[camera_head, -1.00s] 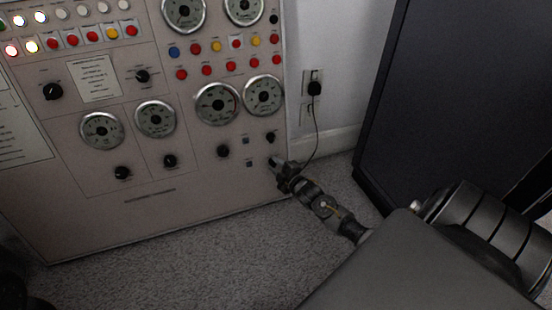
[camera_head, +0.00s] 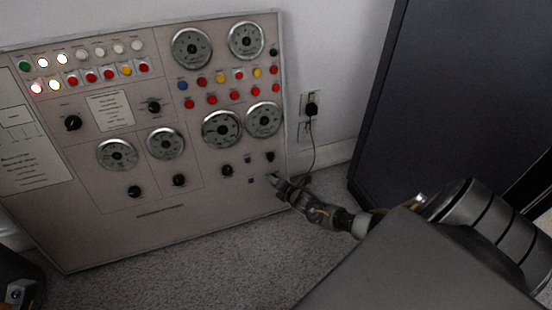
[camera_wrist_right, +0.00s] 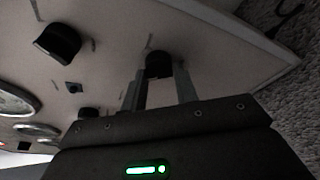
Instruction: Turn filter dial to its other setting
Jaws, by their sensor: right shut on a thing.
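A black dial (camera_wrist_right: 158,65) on the lower right of the beige panel (camera_head: 95,232) sits between the two fingers of my right gripper (camera_wrist_right: 160,88) in the wrist view. The fingers close on its sides. In the head view my right gripper (camera_head: 275,179) reaches the panel's lower right edge and hides most of this dial. I cannot read its label or its setting. A similar black knob (camera_head: 270,156) is just above it, and another (camera_head: 227,170) is to the left. My left gripper is not in view.
The panel also carries round gauges (camera_head: 222,129), lit and unlit buttons (camera_head: 62,59) and more knobs (camera_head: 179,180). A plug with a cord (camera_head: 311,109) is in the wall to the right. A large dark cabinet (camera_head: 430,80) stands at right. Grey carpet (camera_head: 190,260) lies in front.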

